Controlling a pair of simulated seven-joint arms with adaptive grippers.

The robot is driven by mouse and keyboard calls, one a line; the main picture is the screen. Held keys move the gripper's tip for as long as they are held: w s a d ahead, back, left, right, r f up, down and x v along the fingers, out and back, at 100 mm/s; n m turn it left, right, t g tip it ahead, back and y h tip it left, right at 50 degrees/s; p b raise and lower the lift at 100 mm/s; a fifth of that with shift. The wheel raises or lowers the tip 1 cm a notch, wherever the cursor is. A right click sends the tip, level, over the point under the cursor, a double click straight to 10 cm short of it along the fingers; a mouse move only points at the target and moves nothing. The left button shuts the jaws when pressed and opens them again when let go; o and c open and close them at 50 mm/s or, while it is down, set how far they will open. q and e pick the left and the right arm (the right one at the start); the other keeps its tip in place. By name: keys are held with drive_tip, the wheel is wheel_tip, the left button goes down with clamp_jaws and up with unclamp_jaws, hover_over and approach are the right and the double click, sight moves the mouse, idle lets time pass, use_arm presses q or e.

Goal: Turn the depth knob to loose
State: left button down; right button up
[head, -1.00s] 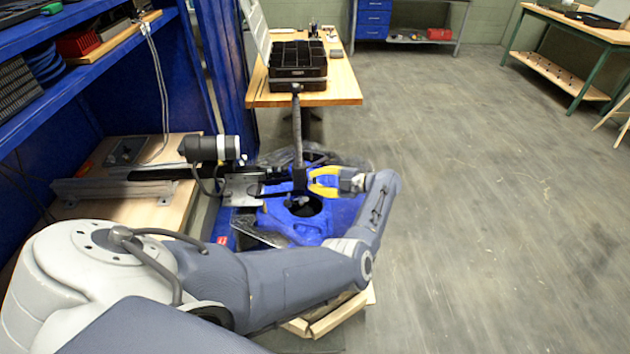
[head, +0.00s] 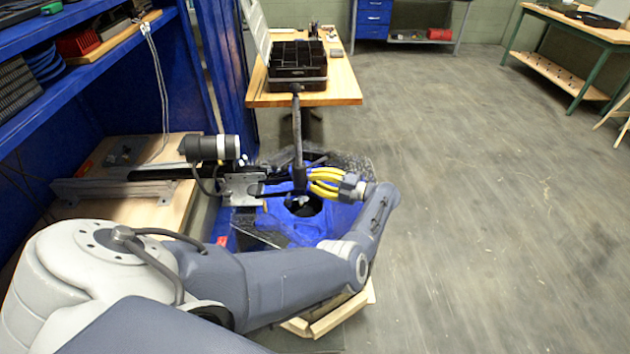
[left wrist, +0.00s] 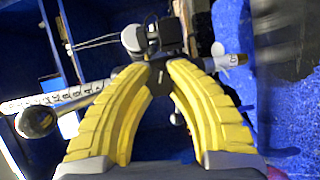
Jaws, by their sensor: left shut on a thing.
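My left gripper (head: 312,184) has yellow fingers and reaches in from the right side of the clamp on the thruster. In the left wrist view, its fingertips (left wrist: 160,72) close together on a small black part. This looks like the depth knob (left wrist: 161,84), mostly hidden between the fingers. In the head view, the black clamp (head: 299,178) sits at the foot of the upright grey shaft (head: 297,130), above the blue tank (head: 335,218). The knob's marking and angle cannot be read. My right gripper is not in view.
A grey motor cylinder (head: 209,148) and a metal bracket (head: 243,188) stand left of the shaft. A black compartment box (head: 298,72) sits on the wooden table (head: 343,92) behind. Open floor (head: 480,200) lies to the right.

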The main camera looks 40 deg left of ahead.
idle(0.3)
use_arm(q)
drive_tip(key=c, duration=1.1)
unclamp_jaws()
drive_tip(key=shift+d, duration=0.15)
drive_tip(key=shift+v, duration=3.65)
